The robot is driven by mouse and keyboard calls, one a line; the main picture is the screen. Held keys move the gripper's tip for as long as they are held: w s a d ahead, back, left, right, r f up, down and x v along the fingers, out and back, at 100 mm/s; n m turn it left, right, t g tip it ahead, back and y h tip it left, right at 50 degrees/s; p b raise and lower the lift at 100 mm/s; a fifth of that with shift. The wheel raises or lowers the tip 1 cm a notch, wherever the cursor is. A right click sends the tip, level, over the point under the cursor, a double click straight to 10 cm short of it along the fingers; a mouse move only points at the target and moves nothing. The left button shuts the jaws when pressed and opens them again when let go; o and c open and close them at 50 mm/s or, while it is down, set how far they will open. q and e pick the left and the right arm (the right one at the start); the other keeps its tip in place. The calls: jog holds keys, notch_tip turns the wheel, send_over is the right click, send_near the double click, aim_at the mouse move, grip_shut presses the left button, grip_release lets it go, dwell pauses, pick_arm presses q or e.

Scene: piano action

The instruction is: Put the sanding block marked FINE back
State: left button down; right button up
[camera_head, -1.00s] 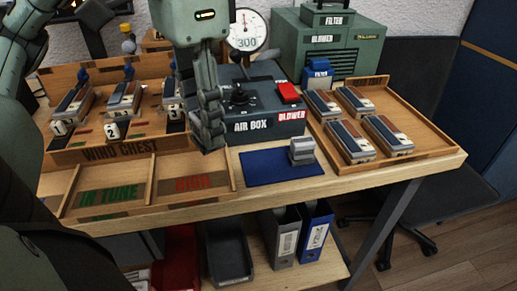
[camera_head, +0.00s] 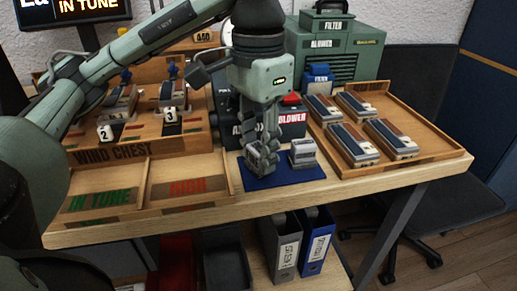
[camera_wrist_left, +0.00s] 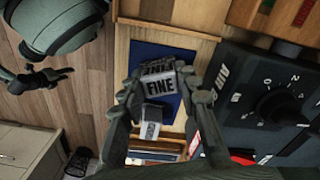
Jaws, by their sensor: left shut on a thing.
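The grey sanding block marked FINE (camera_wrist_left: 160,85) is between the fingers of my left gripper (camera_wrist_left: 165,100), label facing the wrist camera. In the head view my left gripper (camera_head: 262,160) points down over the left part of the blue mat (camera_head: 285,181), shut on this block, which the fingers partly hide. I cannot tell whether the block touches the mat. A second grey block (camera_head: 303,152) stands on the mat to the right, close by; it also shows in the left wrist view (camera_wrist_left: 151,122). A dark finger-like part of mine is at the wrist view's left; its state is unclear.
The air box (camera_wrist_left: 270,95) stands right behind the mat. A wooden tray (camera_head: 440,152) with several reed-like parts is to the right. The IN TUNE and HIGH compartments (camera_head: 187,186) are left, empty. The table's front edge (camera_head: 330,193) is close to the mat.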

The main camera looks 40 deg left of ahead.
aim_at(259, 147)
pick_arm(q)
jog(key=shift+f, duration=0.15)
jog(key=c, duration=1.1)
grip_release()
pick_arm(e)
jog(key=shift+r, duration=0.45)
pick_arm(q)
notch_tip(259, 147, up, 6)
jog(key=shift+r+p, duration=0.15)
jog(key=shift+p, duration=1.05)
jog(key=shift+r+p, duration=0.6)
jog(key=shift+r, duration=2.45)
pick_arm(e)
jog(key=s+f+g, duration=0.1)
jog(key=s+f, duration=0.3)
jog(key=f, duration=0.6)
jog(key=shift+d+f, duration=0.4)
